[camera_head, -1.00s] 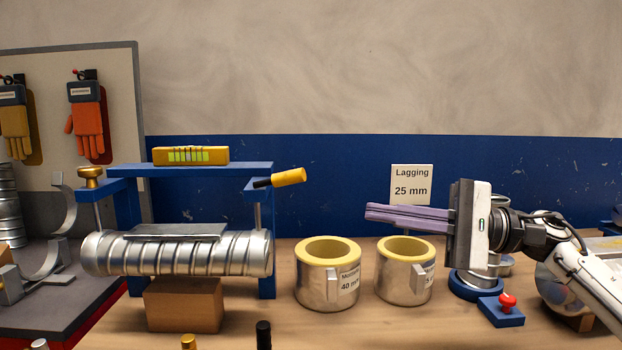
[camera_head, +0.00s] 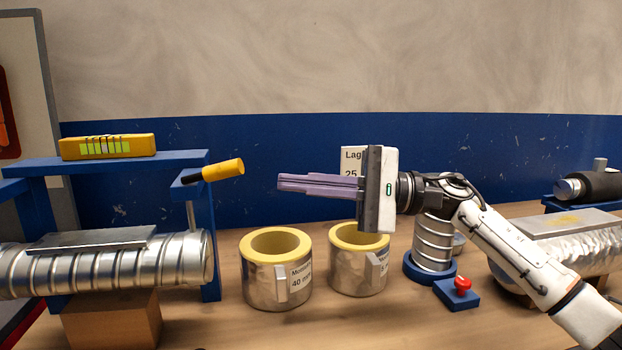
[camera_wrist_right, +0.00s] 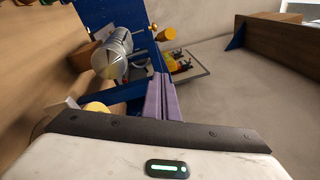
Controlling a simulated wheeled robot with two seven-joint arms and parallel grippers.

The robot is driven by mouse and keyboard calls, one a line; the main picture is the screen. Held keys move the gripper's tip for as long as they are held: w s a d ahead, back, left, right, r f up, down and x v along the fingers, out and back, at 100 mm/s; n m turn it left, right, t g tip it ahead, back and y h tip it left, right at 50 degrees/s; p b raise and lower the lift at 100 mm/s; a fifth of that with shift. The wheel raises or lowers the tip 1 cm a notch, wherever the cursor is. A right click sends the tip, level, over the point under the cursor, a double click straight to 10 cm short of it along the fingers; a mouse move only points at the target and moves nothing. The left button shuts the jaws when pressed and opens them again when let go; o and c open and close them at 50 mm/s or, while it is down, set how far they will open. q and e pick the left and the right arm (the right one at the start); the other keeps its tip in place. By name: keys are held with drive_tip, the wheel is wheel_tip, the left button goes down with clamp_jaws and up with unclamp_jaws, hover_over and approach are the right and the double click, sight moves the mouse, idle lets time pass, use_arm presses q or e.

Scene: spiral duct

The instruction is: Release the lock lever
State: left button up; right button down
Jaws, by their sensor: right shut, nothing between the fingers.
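The lock lever (camera_head: 222,170) has a yellow grip on a dark stub. It sits at the right end of the blue clamp frame (camera_head: 180,163), above a thin metal rod, and tilts up to the right. It also shows in the right wrist view (camera_wrist_right: 164,35). My right gripper (camera_head: 280,183) is shut and empty, with its purple fingers pointing left toward the lever. A gap separates the fingertips from the grip. The ribbed metal spiral duct (camera_head: 180,258) lies under the frame. My left gripper is not in view.
Two yellow-lined metal rings, one labelled 40 mm (camera_head: 262,290) and another (camera_head: 345,285), stand below my right gripper. A yellow level (camera_head: 108,146) lies on the frame. A blue block with a red knob (camera_head: 460,293) is at right.

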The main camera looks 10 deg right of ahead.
sight(223, 170)
drive_tip(key=s+a+r+p, duration=0.2)
drive_tip(key=a, duration=0.5)
drive_tip(key=shift+s, duration=0.15)
drive_tip(key=shift+r, duration=0.1)
